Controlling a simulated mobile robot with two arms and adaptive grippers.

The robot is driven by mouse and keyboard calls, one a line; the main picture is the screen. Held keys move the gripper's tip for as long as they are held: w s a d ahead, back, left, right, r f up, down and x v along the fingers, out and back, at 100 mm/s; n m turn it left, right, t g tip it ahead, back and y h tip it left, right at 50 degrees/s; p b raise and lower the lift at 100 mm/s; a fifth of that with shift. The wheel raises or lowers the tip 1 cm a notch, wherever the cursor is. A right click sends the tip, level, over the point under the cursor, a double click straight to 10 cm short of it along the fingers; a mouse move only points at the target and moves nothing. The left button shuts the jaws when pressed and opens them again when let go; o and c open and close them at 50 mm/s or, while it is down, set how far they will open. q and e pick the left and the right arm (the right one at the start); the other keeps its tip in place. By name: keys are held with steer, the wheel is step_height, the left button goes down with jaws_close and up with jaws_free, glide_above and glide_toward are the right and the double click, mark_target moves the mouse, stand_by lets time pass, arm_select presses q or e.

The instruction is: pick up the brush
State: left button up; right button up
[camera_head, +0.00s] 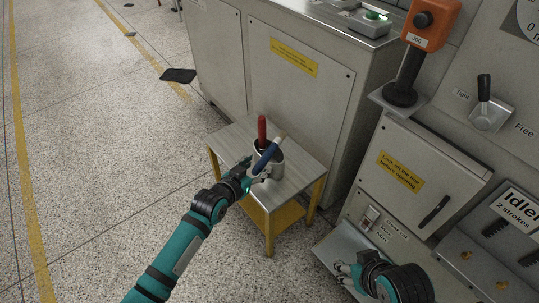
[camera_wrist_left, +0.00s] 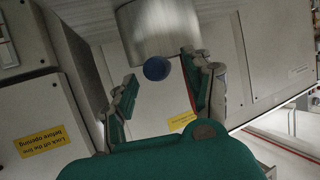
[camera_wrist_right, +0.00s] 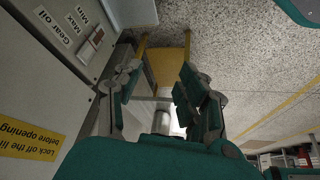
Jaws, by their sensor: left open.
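A grey metal cup (camera_head: 277,170) stands on the small table and holds a red-handled tool (camera_head: 262,131) and a blue-handled tool (camera_head: 265,158) with a pale end, tilted across the rim. No bristles show, so I cannot tell for sure which one is the brush. My left gripper (camera_head: 258,172) is open beside the cup, close to the blue handle. In the left wrist view a round blue end (camera_wrist_left: 157,68) shows between the open fingers, in front of the cup (camera_wrist_left: 158,30). My right gripper (camera_head: 345,274) is open and empty, low by the machine.
The small table (camera_head: 228,144) has yellow legs and a lower shelf. A grey cabinet (camera_head: 300,95) stands right behind it. A machine panel (camera_head: 425,175) with an orange jog control (camera_head: 431,22) stands at the right. The speckled floor at left is mostly free, with a dark flat piece (camera_head: 178,75) on it.

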arm_select(q)
steer(key=shift+x, duration=1)
arm_select(e)
steer(key=w, duration=0.1)
steer(key=w+a+r+t, duration=0.1)
steer(key=w+t, duration=0.1)
steer(key=w, duration=0.1)
steer(key=shift+a+r+y, duration=0.2)
steer(key=shift+r+y, duration=0.1)
arm_select(q)
steer(key=shift+c, duration=0.4)
jaws_close()
